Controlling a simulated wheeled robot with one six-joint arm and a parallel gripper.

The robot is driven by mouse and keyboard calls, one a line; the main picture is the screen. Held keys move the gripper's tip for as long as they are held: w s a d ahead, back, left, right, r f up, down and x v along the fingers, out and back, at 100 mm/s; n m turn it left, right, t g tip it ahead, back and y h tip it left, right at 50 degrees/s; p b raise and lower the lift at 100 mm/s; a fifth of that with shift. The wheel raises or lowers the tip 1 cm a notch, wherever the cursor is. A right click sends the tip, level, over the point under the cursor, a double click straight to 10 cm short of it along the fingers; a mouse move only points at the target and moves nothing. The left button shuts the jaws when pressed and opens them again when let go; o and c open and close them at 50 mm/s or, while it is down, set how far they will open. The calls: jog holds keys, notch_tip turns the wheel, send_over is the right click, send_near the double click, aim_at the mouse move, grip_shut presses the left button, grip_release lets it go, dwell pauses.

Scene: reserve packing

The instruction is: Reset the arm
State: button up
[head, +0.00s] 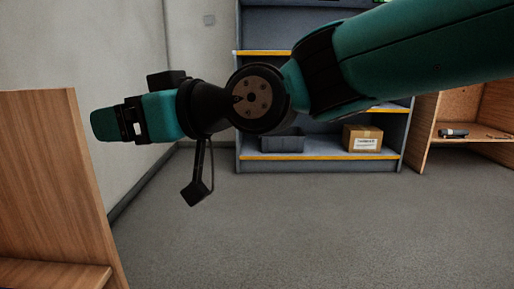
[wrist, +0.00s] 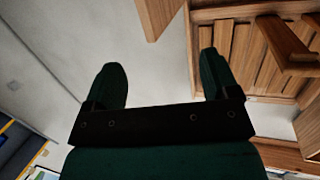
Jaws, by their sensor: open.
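My gripper (wrist: 160,82) shows in the wrist view with its two dark green fingers spread apart and nothing between them. In the head view my arm reaches in from the upper right, and my gripper (head: 104,124) is at its left end, in front of the pale wall. The fingers overlap in the head view.
A blue-grey shelf unit (head: 246,110) with yellow edges stands behind the arm, with a grey bin (head: 281,142) and a cardboard box (head: 362,138) on its low shelf. Wooden furniture (head: 50,170) stands at left, a wooden bench (head: 425,118) at right. The grey floor (head: 300,220) is clear.

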jog(key=d+m+h+p, duration=0.3)
jog(key=d+h+p, duration=0.15)
jog(key=d, duration=1.05)
jog(key=s+d+f+m+g+h+p, duration=0.2)
jog(key=s+d+h+p, duration=0.15)
jog(key=s+d, duration=0.4)
jog(key=s+d+f+m+g+h+p, duration=0.1)
jog(key=s+d+m+h+p, duration=0.3)
jog(key=d, duration=0.7)
notch_tip(320, 180, up, 36)
jog(key=s+n+p, duration=0.1)
jog(key=p, duration=3.5)
jog(key=shift+s+d+r+g+p, duration=0.15)
jog(key=shift+r+g+p, duration=0.1)
jog(key=shift+g+p, duration=0.1)
